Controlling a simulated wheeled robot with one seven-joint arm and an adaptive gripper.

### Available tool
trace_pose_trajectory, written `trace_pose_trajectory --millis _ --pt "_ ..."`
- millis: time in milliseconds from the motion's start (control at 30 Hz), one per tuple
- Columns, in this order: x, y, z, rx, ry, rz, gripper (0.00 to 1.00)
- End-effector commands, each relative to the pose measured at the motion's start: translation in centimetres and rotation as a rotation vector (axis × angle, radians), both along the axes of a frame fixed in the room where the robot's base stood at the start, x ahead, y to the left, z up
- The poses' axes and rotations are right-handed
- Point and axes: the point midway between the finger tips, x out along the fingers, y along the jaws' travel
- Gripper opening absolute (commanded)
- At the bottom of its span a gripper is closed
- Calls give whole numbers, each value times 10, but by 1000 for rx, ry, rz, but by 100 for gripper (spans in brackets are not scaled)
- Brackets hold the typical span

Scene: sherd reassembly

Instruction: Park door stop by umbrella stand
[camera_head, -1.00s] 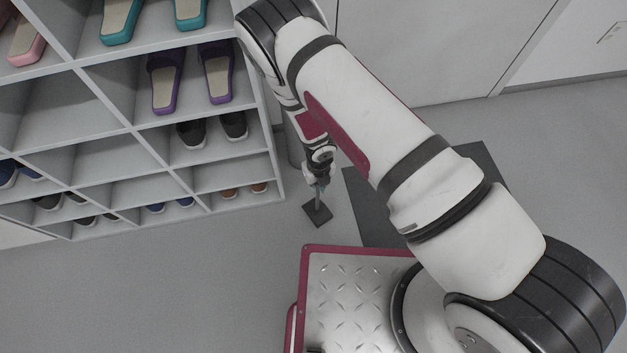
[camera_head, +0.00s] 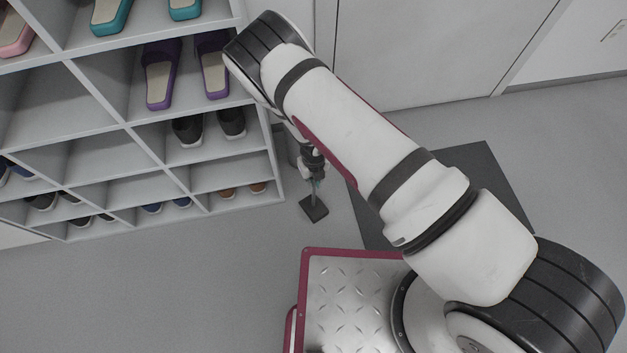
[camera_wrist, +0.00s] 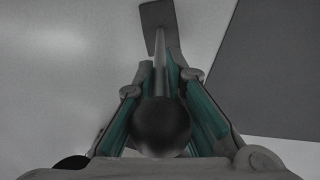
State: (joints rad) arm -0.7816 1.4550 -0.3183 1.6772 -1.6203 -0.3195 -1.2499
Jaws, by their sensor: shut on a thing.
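The door stop has a dark square base (camera_head: 314,209), a thin upright post and, in the wrist view, a dark round knob (camera_wrist: 161,128). My gripper (camera_head: 315,183) is shut on the post, with its teal-lined fingers on both sides of it in the wrist view (camera_wrist: 160,78). I cannot tell whether the base touches the floor. A grey upright form (camera_head: 283,146) beside the shelf's right end, mostly hidden behind my arm, may be the umbrella stand.
A grey shoe shelf (camera_head: 95,158) with slippers and shoes fills the left. A dark floor mat (camera_head: 490,180) lies right of the door stop, partly under my arm's outline. Grey doors (camera_head: 430,50) stand behind. The floor (camera_head: 180,285) in front of the shelf is clear.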

Motion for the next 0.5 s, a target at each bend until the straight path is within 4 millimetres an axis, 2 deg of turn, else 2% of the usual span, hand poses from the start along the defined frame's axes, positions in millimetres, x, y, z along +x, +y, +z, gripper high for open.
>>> trace_pose_trajectory --millis 267,300,367,500 --pt "1 0 -2 1 -2 0 0" --pt "0 0 -2 0 0 1 15" --pt "0 0 -2 0 0 1 29" --pt "0 0 -2 0 0 1 31"
